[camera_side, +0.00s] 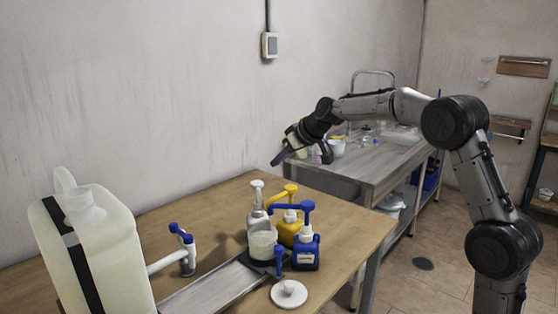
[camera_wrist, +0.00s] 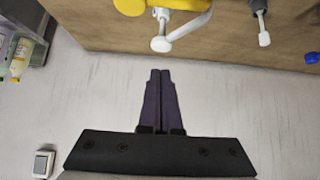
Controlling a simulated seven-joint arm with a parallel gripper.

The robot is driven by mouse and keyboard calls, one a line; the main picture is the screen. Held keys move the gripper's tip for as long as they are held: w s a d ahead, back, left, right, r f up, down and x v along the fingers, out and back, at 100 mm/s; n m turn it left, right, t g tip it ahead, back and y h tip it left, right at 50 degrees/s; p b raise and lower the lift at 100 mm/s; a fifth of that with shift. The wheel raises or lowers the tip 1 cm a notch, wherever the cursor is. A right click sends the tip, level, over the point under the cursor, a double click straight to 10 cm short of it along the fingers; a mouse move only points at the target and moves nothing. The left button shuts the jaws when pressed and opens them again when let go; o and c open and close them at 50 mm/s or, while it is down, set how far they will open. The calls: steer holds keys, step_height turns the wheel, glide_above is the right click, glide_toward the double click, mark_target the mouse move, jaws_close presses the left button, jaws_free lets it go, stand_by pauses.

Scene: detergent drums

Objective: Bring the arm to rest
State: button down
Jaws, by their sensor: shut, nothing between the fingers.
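My gripper (camera_side: 279,160) is shut and empty, held in the air above the back edge of the wooden table (camera_side: 190,213). In the wrist view its two dark purple fingers (camera_wrist: 161,75) lie together, pointing toward the table edge. My arm reaches in from the right, bent at the elbow, clear of the things on the table in the side view.
A white lid (camera_side: 289,293) lies in front. A large jug (camera_side: 105,255) with a tap (camera_side: 183,250) stands left. A sink counter (camera_side: 372,165) is behind.

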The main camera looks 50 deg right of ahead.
steer(key=s+a+r+n+t, duration=0.1)
steer(key=s+a+r, duration=0.3)
steer(key=a+r, duration=0.3)
steer(key=s+a+r+n+y, duration=0.1)
steer(key=s+a+r, duration=0.15)
steer(key=s, duration=0.35)
steer(key=s+a+r, duration=0.1)
steer(key=s+a, duration=0.3)
steer(key=s, duration=0.3)
steer(key=s+f+m+g, duration=0.1)
steer(key=s+f+g, duration=0.1)
steer(key=s+f, duration=0.6)
steer(key=s+f+m+g+h, duration=0.1)
steer(key=s+f+g, duration=0.1)
steer(key=s+f, duration=0.7)
steer(key=s, duration=0.6)
steer(key=shift+s+a, duration=0.35)
